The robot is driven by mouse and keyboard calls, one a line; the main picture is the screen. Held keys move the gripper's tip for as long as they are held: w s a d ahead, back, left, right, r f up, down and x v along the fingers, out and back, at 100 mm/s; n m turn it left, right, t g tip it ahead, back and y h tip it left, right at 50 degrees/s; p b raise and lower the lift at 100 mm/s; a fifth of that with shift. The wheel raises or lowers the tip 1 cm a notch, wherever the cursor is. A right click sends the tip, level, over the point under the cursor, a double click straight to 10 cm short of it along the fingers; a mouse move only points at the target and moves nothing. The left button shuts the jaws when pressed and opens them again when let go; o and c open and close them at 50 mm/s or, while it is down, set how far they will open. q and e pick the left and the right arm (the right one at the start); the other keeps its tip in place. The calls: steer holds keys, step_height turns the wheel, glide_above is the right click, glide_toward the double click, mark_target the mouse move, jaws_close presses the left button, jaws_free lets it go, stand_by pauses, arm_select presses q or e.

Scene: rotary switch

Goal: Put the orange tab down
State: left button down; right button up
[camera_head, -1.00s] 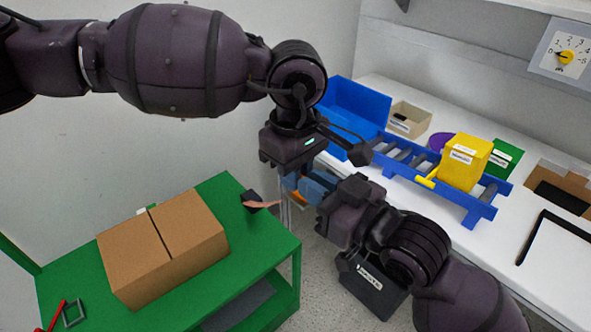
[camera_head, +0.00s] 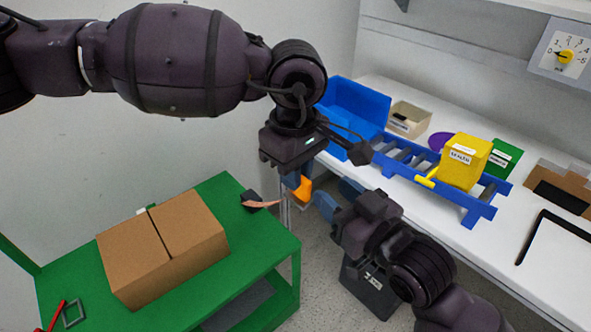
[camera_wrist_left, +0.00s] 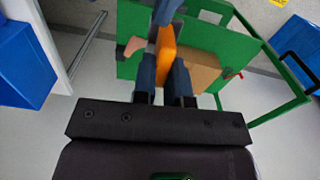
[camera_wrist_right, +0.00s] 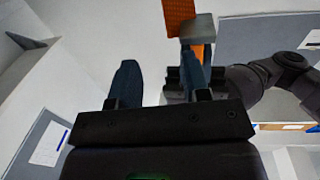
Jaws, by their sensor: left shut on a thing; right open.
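The orange tab (camera_head: 302,191) is held in my left gripper (camera_head: 296,184), which points down between the green cart and the white bench. In the left wrist view the tab (camera_wrist_left: 165,52) stands between the two fingers (camera_wrist_left: 162,80), with the cart behind it. My right gripper (camera_head: 338,197) is open and empty, just right of the tab and apart from it in the head view. In the right wrist view the tab (camera_wrist_right: 179,14) shows at the top, partly covered by a grey block, beyond the open fingers (camera_wrist_right: 160,80).
The green cart (camera_head: 258,240) carries a brown box (camera_head: 165,245) and a small dark item with a tan strip (camera_head: 262,203). The white bench (camera_head: 450,235) holds a blue bin (camera_head: 350,105), a blue roller rack (camera_head: 480,213) and a yellow box (camera_head: 466,165). A dial (camera_head: 566,57) is on the wall.

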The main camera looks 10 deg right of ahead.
steer(key=w+d+f+m+t+h, duration=0.1)
steer(key=d+f+m+t+h, duration=0.1)
steer(key=d+f+m+h, duration=0.55)
steer(key=w+a+f+n+g+y+b, duration=0.1)
steer(key=w+a+f+n+y+b, duration=0.15)
steer(key=f, duration=0.45)
steer(key=w+a+f+n+y+b, duration=0.2)
steer(key=a+f+n+y+b, duration=0.1)
steer(key=f, duration=0.5)
steer(key=w+a+f+n+g+y+b, duration=0.1)
steer(key=w+a+f+n+y+b, duration=0.15)
steer(key=f, duration=0.45)
arm_select(q)
step_height(320, 180, down, 19)
steer(key=g, duration=0.2)
steer(key=shift+w+g+b, duration=0.3)
steer(key=shift+w+g, duration=0.05)
steer(key=shift+g, duration=0.05)
arm_select(e)
steer(key=s+d+f+m+g+h, duration=0.2)
steer(key=s+d, duration=0.6)
steer(key=s, duration=0.4)
steer(key=s+d+f+m+g+h, duration=0.3)
steer(key=s+d+f+h, duration=0.3)
steer(key=s+d, duration=0.3)
steer(key=s+h, duration=0.1)
steer(key=s, duration=0.2)
steer(key=shift+s+f+g, duration=0.15)
steer(key=shift+f+g, duration=0.15)
steer(key=shift+g, duration=0.1)
